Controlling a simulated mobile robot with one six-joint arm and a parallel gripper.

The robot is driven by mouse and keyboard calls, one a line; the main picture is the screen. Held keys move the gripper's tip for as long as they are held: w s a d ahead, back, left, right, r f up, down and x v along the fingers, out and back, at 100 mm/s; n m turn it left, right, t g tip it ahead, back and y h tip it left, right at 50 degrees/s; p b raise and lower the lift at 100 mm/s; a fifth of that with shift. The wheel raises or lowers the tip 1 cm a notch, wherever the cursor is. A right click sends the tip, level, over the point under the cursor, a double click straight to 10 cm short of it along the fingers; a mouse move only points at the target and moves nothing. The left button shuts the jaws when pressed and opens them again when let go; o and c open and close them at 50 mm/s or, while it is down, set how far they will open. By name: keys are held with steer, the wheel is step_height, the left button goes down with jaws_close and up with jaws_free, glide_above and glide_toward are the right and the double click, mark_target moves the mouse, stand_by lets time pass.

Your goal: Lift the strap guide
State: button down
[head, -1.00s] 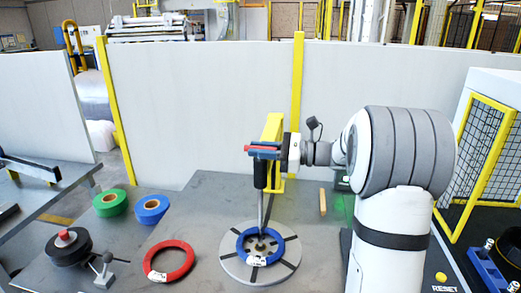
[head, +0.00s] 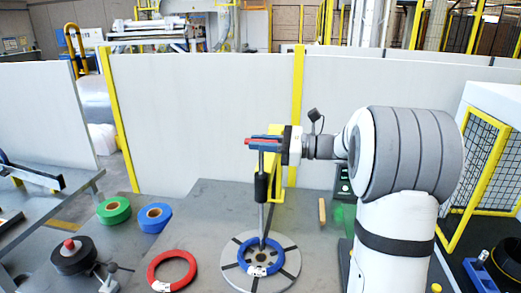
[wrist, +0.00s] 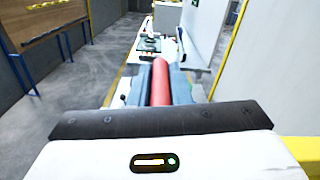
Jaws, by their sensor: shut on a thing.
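My gripper (head: 265,145) is high above the round grey turntable (head: 232,277), shut on a red bar that I take to be the top of the strap guide (head: 249,141). The red bar also shows between my fingers in the wrist view (wrist: 160,82). Below my gripper a thin grey rod runs down into a black sleeve (head: 261,187) on an upright post. The post stands over the blue ring (head: 259,270) lying on the turntable. The fingers hide part of the red bar, and I cannot tell how it joins the rod.
A red ring (head: 172,257) lies left of the turntable. Green (head: 114,211) and blue (head: 154,217) rolls and a black reel (head: 73,258) with a red top stand further left. A yellow post (head: 275,150) stands close behind my gripper. A small wooden block (head: 322,211) is at right.

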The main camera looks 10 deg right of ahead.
step_height(320, 180, up, 16)
steer(key=p, duration=0.8)
steer(key=shift+r, duration=0.1)
steer(key=c, duration=1.8)
jaws_free()
steer(key=o, duration=0.4)
steer(key=shift+f, duration=0.2)
steer(key=shift+o, duration=0.2)
steer(key=b+v, duration=0.2)
steer(key=v, duration=0.6)
steer(key=shift+a, duration=0.1)
